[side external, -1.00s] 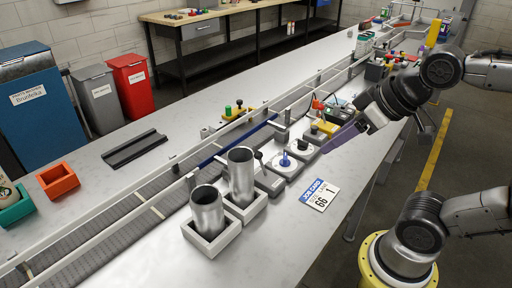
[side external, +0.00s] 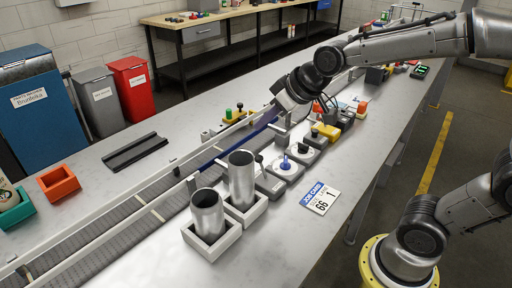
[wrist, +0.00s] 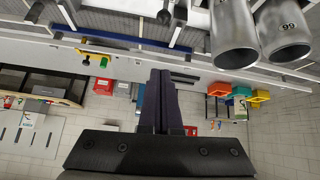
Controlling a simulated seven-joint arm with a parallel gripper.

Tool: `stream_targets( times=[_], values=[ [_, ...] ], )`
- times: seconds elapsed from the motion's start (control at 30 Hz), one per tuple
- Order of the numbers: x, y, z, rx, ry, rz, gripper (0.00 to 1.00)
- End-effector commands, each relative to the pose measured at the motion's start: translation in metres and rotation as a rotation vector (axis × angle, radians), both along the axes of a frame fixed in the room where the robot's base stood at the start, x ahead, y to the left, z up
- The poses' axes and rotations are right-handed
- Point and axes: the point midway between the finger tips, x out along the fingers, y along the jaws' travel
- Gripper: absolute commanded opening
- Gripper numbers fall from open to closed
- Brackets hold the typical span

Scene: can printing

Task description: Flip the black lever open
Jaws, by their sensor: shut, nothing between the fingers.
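The black lever (side external: 261,160) appears small in the side external view, a dark stick with a knob on a grey box just right of the taller metal can (side external: 241,178). Its exact angle is too small to tell. My gripper (wrist: 166,100) is shut and empty in the wrist view, its dark fingers together. In the side external view my wrist is over the conveyor rail, above and behind the lever, and the fingertips cannot be made out there. I cannot identify the lever in the wrist view.
The cans stand in white holders (side external: 210,240). A blue knob (side external: 285,161) on a white disc and a black knob (side external: 315,133) form a row right of the lever. A job card (side external: 320,198) lies in front.

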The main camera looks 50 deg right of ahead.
Motion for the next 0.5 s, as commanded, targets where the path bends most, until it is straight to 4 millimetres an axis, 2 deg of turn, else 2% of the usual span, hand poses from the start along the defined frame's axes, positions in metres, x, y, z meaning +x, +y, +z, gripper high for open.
stream_targets(
  times=[0.17, 0.5],
  values=[
    [0.006, 0.000, -0.008, 0.000, 0.003, 0.000, 0.00],
    [0.042, 0.002, -0.053, 0.001, 0.005, 0.000, 0.00]
  ],
)
